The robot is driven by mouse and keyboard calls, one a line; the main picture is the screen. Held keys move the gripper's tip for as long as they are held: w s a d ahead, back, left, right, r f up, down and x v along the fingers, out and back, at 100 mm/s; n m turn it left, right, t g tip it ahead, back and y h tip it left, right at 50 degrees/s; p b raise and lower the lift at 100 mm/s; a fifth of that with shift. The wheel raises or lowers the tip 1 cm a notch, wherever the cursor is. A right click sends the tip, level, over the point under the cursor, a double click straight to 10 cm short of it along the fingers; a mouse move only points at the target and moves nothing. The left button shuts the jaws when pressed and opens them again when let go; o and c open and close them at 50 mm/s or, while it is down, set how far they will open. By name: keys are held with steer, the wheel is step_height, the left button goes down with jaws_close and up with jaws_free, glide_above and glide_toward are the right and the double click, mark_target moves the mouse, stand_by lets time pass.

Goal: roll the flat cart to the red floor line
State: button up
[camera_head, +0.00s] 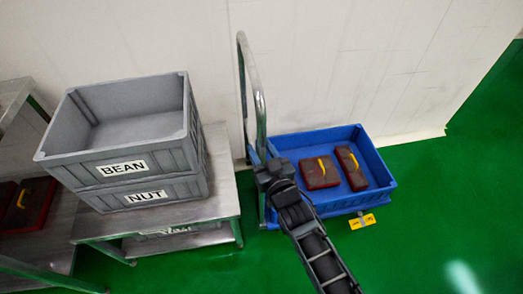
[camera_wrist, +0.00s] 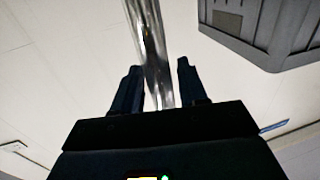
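The flat cart's shiny metal push handle (camera_head: 260,95) stands upright near the white wall. The handle also shows as a chrome bar (camera_wrist: 152,45) in the wrist view. The cart's deck is hidden, apparently under a blue crate (camera_head: 383,180). My gripper (camera_head: 262,160) is at the lower part of the handle, left of the crate. In the wrist view my gripper (camera_wrist: 160,75) has its two fingers apart, one on each side of the bar. Narrow gaps show between bar and fingers. The red floor line is not in view.
Two dark red cases (camera_head: 319,172) (camera_head: 352,167) lie in the crate. A metal table (camera_head: 215,205) stands left of the handle, bearing stacked grey BEAN (camera_head: 122,168) and NUT (camera_head: 145,197) bins. A yellow tag (camera_head: 362,221) is at the crate's front. Green floor (camera_head: 450,200) is clear at right.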

jaws_close()
stand_by(0.4)
